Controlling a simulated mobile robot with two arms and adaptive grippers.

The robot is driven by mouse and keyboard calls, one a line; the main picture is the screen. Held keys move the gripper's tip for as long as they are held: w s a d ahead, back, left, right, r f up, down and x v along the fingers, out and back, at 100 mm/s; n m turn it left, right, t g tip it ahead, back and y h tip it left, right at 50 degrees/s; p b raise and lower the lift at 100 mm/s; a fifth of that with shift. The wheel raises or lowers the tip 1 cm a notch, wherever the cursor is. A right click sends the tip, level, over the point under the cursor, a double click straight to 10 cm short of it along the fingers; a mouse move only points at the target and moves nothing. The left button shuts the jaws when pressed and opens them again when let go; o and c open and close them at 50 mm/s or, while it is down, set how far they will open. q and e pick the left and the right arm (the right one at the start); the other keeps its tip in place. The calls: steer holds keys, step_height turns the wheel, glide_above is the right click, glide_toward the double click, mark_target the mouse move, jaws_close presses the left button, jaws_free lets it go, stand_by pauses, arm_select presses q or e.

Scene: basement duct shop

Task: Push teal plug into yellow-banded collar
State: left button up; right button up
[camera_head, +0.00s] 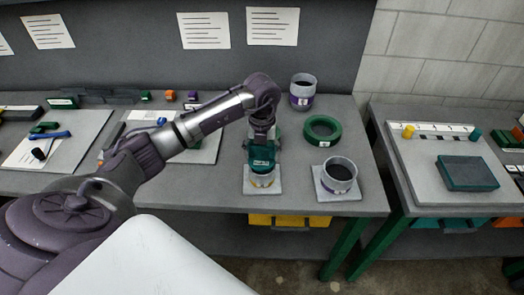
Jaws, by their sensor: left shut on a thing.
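The teal plug (263,157) is held upright in my left gripper (263,145), which points down with its fingers around the plug's upper part. My right gripper is out of view.
A second grey collar (341,173) stands on a plate to the right. Behind are a green ring (323,140) and a purple-banded collar (302,101). Small parts and tools lie on mats at the left. A separate bench (400,190) at the right holds a teal block (467,172).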

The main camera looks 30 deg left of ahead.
arm_select(q)
steer(key=shift+f+b, duration=0.6)
steer(key=shift+f, duration=0.25)
steer(key=o, duration=1.3)
step_height(320, 180, up, 12)
steer(key=shift+d, duration=0.1)
